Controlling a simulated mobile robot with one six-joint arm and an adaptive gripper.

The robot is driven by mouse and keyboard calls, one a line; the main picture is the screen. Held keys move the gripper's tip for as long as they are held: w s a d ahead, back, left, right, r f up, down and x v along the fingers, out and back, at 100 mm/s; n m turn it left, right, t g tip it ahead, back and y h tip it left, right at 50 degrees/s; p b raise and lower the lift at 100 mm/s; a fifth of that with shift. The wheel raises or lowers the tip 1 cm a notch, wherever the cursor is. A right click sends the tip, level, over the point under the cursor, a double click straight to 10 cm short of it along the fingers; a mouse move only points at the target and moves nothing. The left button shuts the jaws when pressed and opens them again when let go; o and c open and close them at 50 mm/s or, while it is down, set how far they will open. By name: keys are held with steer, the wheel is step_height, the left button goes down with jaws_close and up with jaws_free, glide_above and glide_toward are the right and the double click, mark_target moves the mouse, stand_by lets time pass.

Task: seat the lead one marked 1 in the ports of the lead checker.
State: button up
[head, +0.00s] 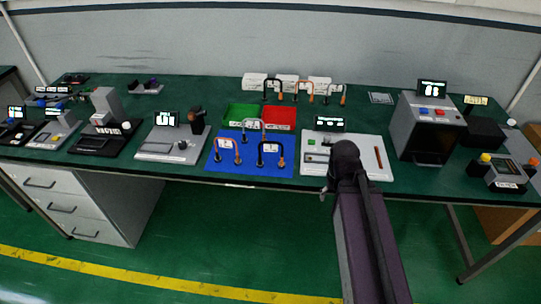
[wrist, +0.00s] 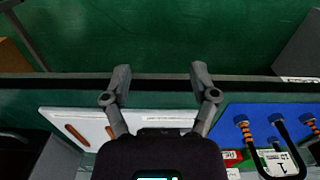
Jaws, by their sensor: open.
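The lead marked 1 (wrist: 291,146) is a black looped lead with orange-banded ends and a white tag reading 1. It is at the right of the wrist view. In the head view a black lead (head: 260,151) stands near the right edge of the blue mat (head: 229,171) and appears to be the same one. My gripper (wrist: 160,72) is open and empty, to the left of the lead, above the table's front edge. A white board (wrist: 88,115) lies left of the mat there. I cannot read which device is the lead checker.
Other leads stand on the blue mat and before white boxes (head: 287,82) at the back. The white board with a small display (head: 329,123) is partly hidden by my arm. A grey box with buttons (head: 427,125) stands to its right. Several devices fill the left.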

steer(key=c, duration=0.3)
step_height(320, 180, up, 18)
steer(key=m+p, duration=1.8)
glide_above(271, 148)
steer(key=shift+w+a+f, duration=0.1)
steer(key=shift+w+f, duration=0.1)
steer(key=shift+w, duration=0.1)
steer(key=shift+f+b, duration=0.15)
steer(key=shift+b, duration=0.2)
step_height(271, 148, down, 8)
steer(key=b, duration=0.8)
steer(key=shift+f, duration=0.2)
steer(key=shift+f+b, duration=0.15)
steer(key=shift+b, duration=0.15)
steer(key=shift+f+b, duration=2.45)
steer(key=shift+b, duration=0.05)
